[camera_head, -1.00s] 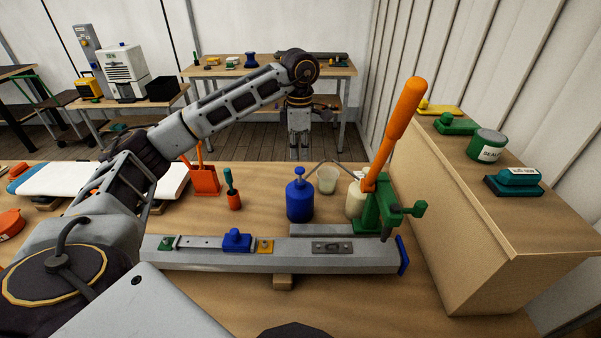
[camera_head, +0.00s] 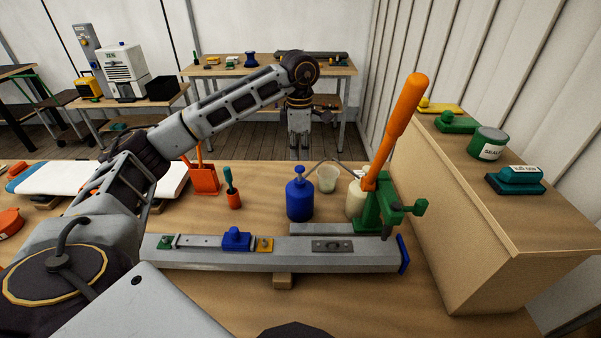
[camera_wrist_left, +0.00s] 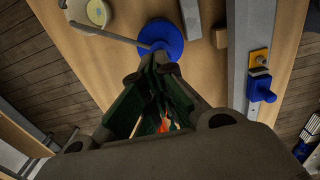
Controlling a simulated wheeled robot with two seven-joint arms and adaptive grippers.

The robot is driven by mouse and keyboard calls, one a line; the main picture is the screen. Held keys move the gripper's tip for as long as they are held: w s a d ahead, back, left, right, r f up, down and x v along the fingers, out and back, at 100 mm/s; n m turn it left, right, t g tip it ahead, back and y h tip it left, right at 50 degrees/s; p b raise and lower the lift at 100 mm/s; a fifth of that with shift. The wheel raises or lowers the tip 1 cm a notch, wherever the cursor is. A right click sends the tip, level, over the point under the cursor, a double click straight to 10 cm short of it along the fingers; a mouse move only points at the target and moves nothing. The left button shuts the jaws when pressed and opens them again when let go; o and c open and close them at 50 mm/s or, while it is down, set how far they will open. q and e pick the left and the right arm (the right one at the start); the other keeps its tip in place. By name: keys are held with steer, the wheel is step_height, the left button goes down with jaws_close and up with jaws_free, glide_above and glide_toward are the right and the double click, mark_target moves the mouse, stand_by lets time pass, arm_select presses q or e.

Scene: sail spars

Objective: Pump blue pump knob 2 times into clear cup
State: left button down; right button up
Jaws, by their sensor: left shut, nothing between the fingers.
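A blue pump bottle (camera_head: 300,200) stands upright on the workbench behind the long grey spar. Its small knob (camera_head: 299,170) is on top. A clear cup (camera_head: 327,179) stands just right of and behind it. A thin bent grey tube passes near the cup's top. My left gripper (camera_head: 299,156) points down, shut and empty, just above the knob with a small gap. In the left wrist view the blue pump (camera_wrist_left: 158,36) shows just beyond the fingertips (camera_wrist_left: 158,62), and the pale cup (camera_wrist_left: 97,12) is at upper left. My right gripper is not in view.
A cream bottle (camera_head: 354,203) stands right of the cup, partly behind a green press (camera_head: 372,208) with a tall orange lever (camera_head: 400,125). The grey spar (camera_head: 210,257) crosses the front. A screwdriver (camera_head: 232,190) and an orange holder (camera_head: 205,180) stand left.

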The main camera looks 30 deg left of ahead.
arm_select(q)
steer(key=shift+f, duration=0.5)
steer(key=shift+f+b, duration=0.55)
steer(key=shift+f, duration=0.15)
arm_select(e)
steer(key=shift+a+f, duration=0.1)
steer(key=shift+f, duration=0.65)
arm_select(q)
steer(key=shift+f, duration=0.1)
steer(key=shift+f, duration=0.1)
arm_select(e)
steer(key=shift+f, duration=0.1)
